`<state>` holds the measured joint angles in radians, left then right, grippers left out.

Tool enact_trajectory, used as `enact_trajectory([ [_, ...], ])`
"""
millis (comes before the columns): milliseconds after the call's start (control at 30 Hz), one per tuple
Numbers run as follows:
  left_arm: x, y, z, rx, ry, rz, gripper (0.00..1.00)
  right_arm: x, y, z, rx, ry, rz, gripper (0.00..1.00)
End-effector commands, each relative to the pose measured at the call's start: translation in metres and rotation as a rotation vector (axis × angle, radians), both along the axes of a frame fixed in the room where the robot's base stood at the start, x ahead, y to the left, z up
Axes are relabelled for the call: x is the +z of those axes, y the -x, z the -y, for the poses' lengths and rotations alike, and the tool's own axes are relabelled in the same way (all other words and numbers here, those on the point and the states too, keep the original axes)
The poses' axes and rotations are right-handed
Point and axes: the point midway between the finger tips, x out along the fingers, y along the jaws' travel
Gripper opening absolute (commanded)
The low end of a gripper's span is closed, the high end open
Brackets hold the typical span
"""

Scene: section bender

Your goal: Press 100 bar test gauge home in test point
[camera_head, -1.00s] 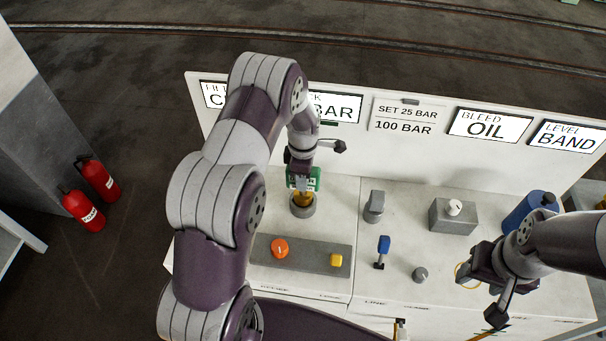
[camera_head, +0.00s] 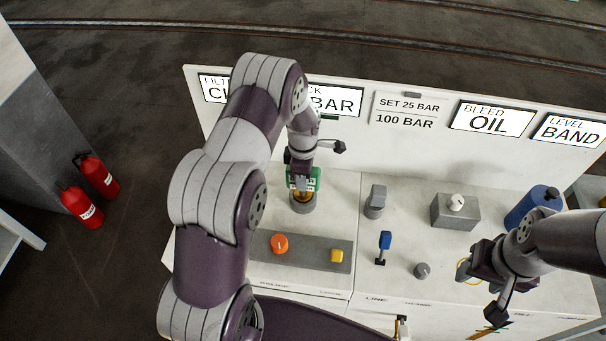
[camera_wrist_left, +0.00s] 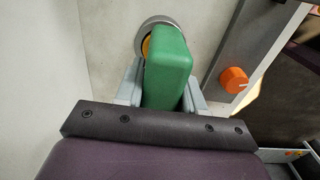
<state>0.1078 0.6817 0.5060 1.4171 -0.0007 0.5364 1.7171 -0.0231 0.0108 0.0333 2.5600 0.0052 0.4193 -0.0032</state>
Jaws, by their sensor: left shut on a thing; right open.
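My left gripper (camera_head: 302,182) is shut on a green gauge (camera_head: 315,178). It holds the gauge right over the grey round test point (camera_head: 302,207) on the bench. A yellow-orange part shows between the green body and the grey ring. In the left wrist view, the green gauge (camera_wrist_left: 168,68) sits between the fingers. The grey ring of the test point (camera_wrist_left: 187,27) is beyond it, partly hidden. I cannot tell how deep the gauge sits. My right gripper (camera_head: 484,288) is open and empty over the right front of the bench.
In front of the test point is a grey plate (camera_head: 308,262) with an orange knob (camera_head: 279,243) and a yellow button (camera_head: 336,256). To the right stand a blue-handled lever (camera_head: 385,241), a grey block (camera_head: 455,213) and a blue canister (camera_head: 530,207). A white sign panel (camera_head: 410,150) rises behind.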

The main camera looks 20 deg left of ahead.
Motion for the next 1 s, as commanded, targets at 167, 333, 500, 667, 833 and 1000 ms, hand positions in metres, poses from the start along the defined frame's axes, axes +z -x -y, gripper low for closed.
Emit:
enact_trajectory([
  [167,-0.001,0.0,0.0,0.0,0.0,0.001,0.68,-0.001,0.0,0.0,0.0,0.0,0.0,0.55],
  [333,-0.001,0.0,0.0,0.0,0.0,0.0,0.68,-0.001,0.0,0.0,0.0,0.0,0.0,0.55],
  [500,0.002,0.0,0.0,0.0,0.0,0.001,0.68,-0.003,0.0,0.0,0.0,0.0,0.0,0.55],
  [667,0.034,-0.002,0.0,0.0,-0.001,0.006,0.68,-0.011,0.0,0.0,0.0,0.0,0.0,0.55],
  [833,0.081,-0.001,0.0,0.0,-0.001,0.006,0.68,-0.019,0.0,0.0,0.0,0.0,0.0,0.55],
  [1000,0.114,0.0,0.0,0.0,-0.001,0.003,0.68,-0.023,0.0,0.0,0.0,0.0,0.0,0.55],
])
